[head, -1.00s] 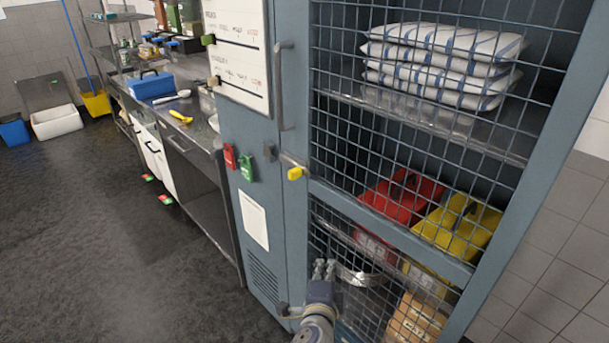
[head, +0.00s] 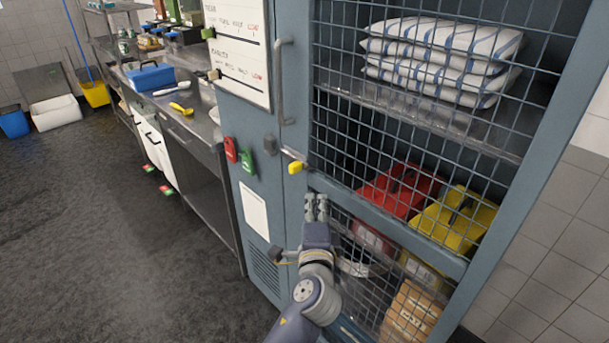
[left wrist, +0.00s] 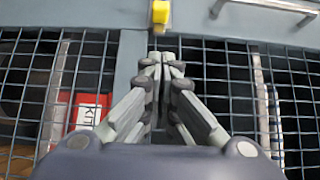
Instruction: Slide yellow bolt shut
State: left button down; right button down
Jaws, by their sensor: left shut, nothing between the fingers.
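The yellow bolt knob (head: 295,167) sits on the blue-grey frame of the mesh cabinet door (head: 380,225), at mid height. A short metal bolt rod shows just above the knob, and a dark grey catch (head: 270,145) is to its left on the neighbouring panel. In the left wrist view the yellow knob (left wrist: 161,12) is at the top edge, just beyond the fingertips. My left gripper (head: 316,198) is shut and empty, below and slightly right of the knob, apart from it. It also shows in the left wrist view (left wrist: 161,57). My right gripper is out of view.
A vertical door handle (head: 281,82) stands above the bolt. Behind the mesh are folded striped cloths (head: 440,62) and red and yellow caddies. Open floor (head: 110,240) is at left.

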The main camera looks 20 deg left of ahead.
aim_at(287, 155)
pick_arm(q)
jog(key=p+x, duration=0.1)
jog(key=x, duration=0.2)
jog(key=a+p+x, duration=0.1)
jog(key=x, duration=0.2)
jog(key=a+p+x, duration=0.1)
jog(key=x, duration=0.2)
jog(key=shift+a, duration=0.55)
jog(key=shift+w, duration=0.1)
jog(key=w+a, duration=0.1)
jog(key=a, duration=0.1)
jog(key=w+a, duration=0.1)
jog(key=a, duration=0.1)
jog(key=w+a, duration=0.1)
jog(key=a, duration=0.1)
jog(key=shift+a+b, duration=0.3)
jog(key=shift+a, duration=0.05)
jog(key=shift+d, duration=0.15)
